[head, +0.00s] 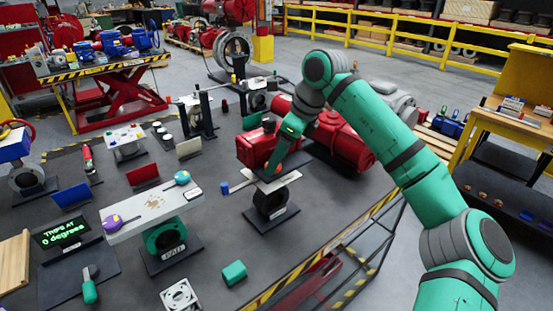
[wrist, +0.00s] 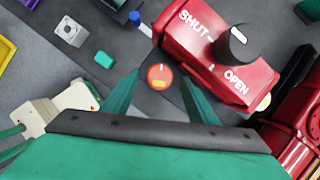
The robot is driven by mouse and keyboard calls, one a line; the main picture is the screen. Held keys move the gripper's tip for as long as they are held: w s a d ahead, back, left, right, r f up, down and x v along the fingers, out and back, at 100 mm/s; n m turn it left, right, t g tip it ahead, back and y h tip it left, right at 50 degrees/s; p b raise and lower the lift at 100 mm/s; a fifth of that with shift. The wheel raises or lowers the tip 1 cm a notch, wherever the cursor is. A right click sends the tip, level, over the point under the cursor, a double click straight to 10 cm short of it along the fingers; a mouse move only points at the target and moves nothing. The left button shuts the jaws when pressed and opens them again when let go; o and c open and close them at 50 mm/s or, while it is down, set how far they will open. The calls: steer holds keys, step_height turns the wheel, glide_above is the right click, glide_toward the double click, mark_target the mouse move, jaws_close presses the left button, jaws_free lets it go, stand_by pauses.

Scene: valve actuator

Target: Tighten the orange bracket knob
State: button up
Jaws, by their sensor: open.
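My gripper (wrist: 159,74) is open, with one green finger on each side of the knob and gaps visible between. I cannot tell how far the fingertips are from it in depth. In the head view my gripper (head: 272,172) points down over the pale bracket plate (head: 288,180) on the black valve stand. The knob is mostly hidden behind the fingers there.
A red actuator box (wrist: 215,50) with SHUT and OPEN marks and a black knob (wrist: 240,42) sits close to the right finger. A blue-ended handle (head: 225,188) sticks out left of the bracket. A striped yellow-black rail (head: 325,243) runs in front.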

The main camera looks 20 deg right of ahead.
steer(key=shift+w+a+f, duration=0.15)
steer(key=shift+f, duration=0.3)
steer(key=c, duration=1.1)
steer(key=shift+o, duration=0.2)
steer(key=shift+s+a+m+t+h, duration=0.1)
steer(key=shift+m+t+h, duration=0.3)
steer(key=shift+m, duration=1.05)
steer(key=shift+s+a+m+t+h, duration=0.15)
steer(key=shift+m+h, duration=0.45)
steer(key=shift+m, duration=0.85)
steer(key=o, duration=1.1)
steer(key=shift+c, duration=0.2)
